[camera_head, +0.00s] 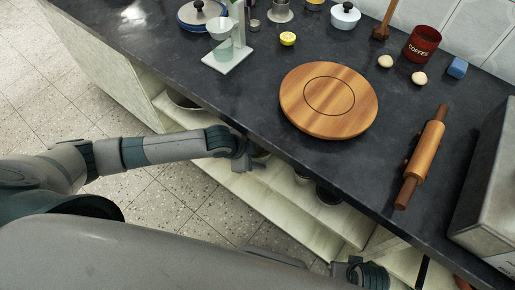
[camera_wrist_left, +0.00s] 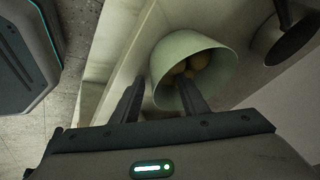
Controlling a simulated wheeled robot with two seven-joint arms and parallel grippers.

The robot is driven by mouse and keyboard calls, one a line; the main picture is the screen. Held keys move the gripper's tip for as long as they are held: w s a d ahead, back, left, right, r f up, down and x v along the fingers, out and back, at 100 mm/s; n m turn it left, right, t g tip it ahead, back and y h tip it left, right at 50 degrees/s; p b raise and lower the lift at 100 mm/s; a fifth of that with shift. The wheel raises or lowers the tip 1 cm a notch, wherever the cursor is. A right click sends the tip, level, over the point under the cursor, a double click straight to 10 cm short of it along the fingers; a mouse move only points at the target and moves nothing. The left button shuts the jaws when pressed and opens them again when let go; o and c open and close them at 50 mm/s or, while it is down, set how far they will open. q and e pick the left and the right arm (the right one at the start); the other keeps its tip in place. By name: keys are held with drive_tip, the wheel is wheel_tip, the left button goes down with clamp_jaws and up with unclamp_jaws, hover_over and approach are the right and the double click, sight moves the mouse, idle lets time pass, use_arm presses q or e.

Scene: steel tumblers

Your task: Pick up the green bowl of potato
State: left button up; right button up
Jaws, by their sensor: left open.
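The pale green bowl (camera_wrist_left: 218,72) holds several brown potatoes (camera_wrist_left: 197,62) and sits on the cabinet shelf below the counter in the left wrist view. My left gripper (camera_wrist_left: 162,92) is open at the bowl's near side. Its right finger overlaps the bowl's opening, and its left finger is outside the bowl to the left. I cannot tell whether either finger touches the bowl. In the head view my left gripper (camera_head: 245,160) is under the counter's front edge, with its fingers mostly hidden. Part of my right arm's end shows at the bottom right; its fingers are not clear.
The dark counter (camera_head: 240,100) overhangs the open shelves (camera_head: 285,205). A dark pan (camera_wrist_left: 292,38) lies right of the bowl. On the counter are a round wooden board (camera_head: 330,98), a rolling pin (camera_head: 424,155) and a red coffee tin (camera_head: 422,43).

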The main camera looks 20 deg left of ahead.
use_arm(q)
clamp_jaws()
drive_tip(key=shift+s, duration=0.1)
use_arm(e)
drive_tip(key=shift+w, duration=0.15)
use_arm(q)
drive_tip(key=shift+a+r, duration=0.1)
drive_tip(key=shift+r, duration=0.05)
drive_tip(key=shift+r, duration=0.3)
drive_tip(key=shift+a+r, duration=0.1)
drive_tip(key=shift+r, duration=0.15)
drive_tip(key=s+a, duration=1.1)
drive_tip(key=s, duration=0.2)
drive_tip(key=shift+a, duration=0.35)
use_arm(e)
drive_tip(key=shift+r, duration=0.6)
use_arm(q)
drive_tip(key=shift+r, duration=0.1)
